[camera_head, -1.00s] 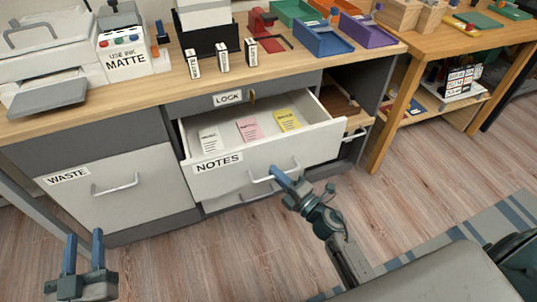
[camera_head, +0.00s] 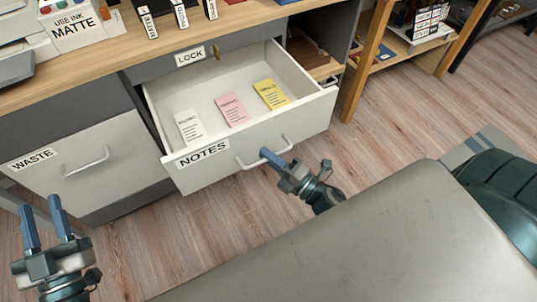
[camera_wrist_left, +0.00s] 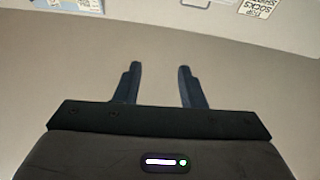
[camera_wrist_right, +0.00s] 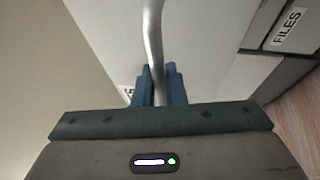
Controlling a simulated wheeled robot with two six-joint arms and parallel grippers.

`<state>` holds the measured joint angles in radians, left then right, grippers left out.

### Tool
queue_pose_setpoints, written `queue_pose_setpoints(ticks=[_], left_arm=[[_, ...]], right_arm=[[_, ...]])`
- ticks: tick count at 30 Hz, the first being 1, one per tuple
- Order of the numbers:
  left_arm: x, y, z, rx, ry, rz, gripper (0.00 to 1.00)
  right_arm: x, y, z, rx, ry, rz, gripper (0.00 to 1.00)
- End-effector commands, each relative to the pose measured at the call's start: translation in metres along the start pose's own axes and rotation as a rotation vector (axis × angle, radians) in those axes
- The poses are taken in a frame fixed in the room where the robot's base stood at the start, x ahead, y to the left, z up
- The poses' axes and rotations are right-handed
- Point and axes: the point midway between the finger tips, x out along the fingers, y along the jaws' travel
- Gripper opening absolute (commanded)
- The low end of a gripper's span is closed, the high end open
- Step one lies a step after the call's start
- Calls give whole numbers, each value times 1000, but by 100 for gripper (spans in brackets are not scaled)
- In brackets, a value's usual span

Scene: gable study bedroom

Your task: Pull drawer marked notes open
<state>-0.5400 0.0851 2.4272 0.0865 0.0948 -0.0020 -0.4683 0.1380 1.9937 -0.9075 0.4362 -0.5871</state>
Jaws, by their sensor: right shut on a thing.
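The drawer marked notes (camera_head: 225,172) stands pulled well out of the desk, below the lock label (camera_head: 190,57). Its metal bar handle (camera_head: 252,165) is on the front, right of the notes label (camera_head: 203,154). White, pink and yellow note pads lie inside. My right gripper (camera_head: 268,156) is shut on the handle; in the right wrist view the bar (camera_wrist_right: 153,40) runs between its fingers. My left gripper (camera_head: 45,215) is open and empty at the lower left, apart from the furniture; its spread fingers also show in the left wrist view (camera_wrist_left: 158,88).
A closed waste drawer (camera_head: 95,158) is on the left. The desktop (camera_head: 110,55) above holds small labelled boxes and a matte ink box. A wooden shelf unit (camera_head: 365,60) stands at the right. The wooden floor (camera_head: 420,105) on the right is partly clear.

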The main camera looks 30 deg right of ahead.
Motion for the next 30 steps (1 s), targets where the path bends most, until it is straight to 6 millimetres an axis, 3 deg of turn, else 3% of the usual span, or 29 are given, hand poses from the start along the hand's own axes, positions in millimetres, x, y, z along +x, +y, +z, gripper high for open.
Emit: queue_pose_setpoints(ticks=[1, 2, 5, 17, 23, 30], left_arm=[[0, 0, 0, 0, 0, 0, 36], [0, 0, 0, 0, -1, 0, 36], [0, 0, 0, 0, -1, 0, 36], [0, 0, -2, 3, 20, 0, 36], [6, 1, -36, 29, 220, 11, 36], [-1, 5, -83, 63, 505, 29, 36]], right_arm=[[0, -1, 0, 0, 0, -1, 0], [0, -1, 0, 0, 0, -1, 13], [0, -1, 0, 0, 0, -1, 32], [-4, -1, 0, 1, 0, -1, 32], [-26, -3, 0, 0, 2, -4, 32], [-63, -3, -1, 2, 3, -5, 32]])
